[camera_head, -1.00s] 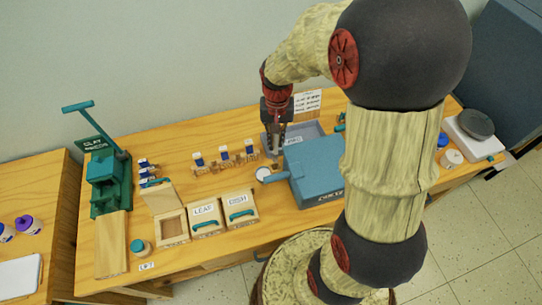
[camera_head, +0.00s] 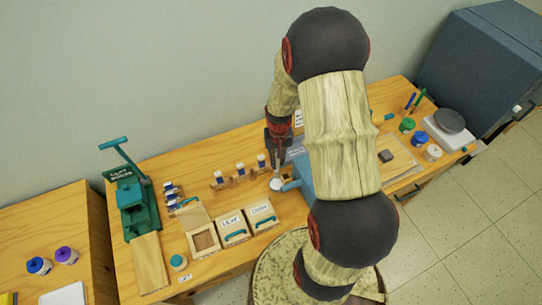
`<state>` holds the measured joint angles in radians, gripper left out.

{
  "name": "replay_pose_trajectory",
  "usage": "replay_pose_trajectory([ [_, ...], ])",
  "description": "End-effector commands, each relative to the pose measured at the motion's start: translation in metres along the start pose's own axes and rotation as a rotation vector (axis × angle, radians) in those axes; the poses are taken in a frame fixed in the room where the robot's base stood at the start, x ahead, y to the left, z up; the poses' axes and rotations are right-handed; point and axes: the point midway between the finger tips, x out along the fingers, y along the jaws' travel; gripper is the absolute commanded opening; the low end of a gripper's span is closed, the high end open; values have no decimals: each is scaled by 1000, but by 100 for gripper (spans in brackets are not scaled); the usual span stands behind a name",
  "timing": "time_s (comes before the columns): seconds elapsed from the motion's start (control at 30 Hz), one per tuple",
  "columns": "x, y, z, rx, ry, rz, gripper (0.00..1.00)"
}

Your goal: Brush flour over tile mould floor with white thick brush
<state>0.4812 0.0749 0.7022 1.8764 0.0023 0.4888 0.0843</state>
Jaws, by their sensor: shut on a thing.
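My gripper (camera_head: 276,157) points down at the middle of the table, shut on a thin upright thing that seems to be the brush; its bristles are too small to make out. Just below it is a small round white dish (camera_head: 276,184), perhaps the flour; I cannot tell whether the brush touches it. The open tile mould (camera_head: 205,240) is a wooden box with a recessed floor and its lid raised, left of the gripper. Two shut wooden moulds, one labelled LEAF (camera_head: 234,229) and another (camera_head: 262,216), stand to its right.
A teal lever press (camera_head: 134,205) stands at the left. Small blue-capped bottles (camera_head: 240,169) stand in racks behind the moulds. A blue box (camera_head: 305,178) is right of the dish, partly hidden by my arm. A teal-lidded jar (camera_head: 178,262) stands at the front.

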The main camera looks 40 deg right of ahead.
Motion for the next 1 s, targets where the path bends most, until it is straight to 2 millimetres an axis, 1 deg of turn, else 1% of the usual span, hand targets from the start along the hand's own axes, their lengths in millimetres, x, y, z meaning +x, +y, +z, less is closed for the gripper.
replay_pose_trajectory([
  [0.27, 15, 1, 0, 0, -1, 0, 0],
  [0.6, 49, 0, 0, 0, -1, 0, 0],
  [0.7, 56, 0, 0, 0, -1, 0, 0],
  [0.83, 60, 0, 0, 0, 0, 0, 0],
  [1.0, 60, 0, 0, 0, 0, 0, 0],
])
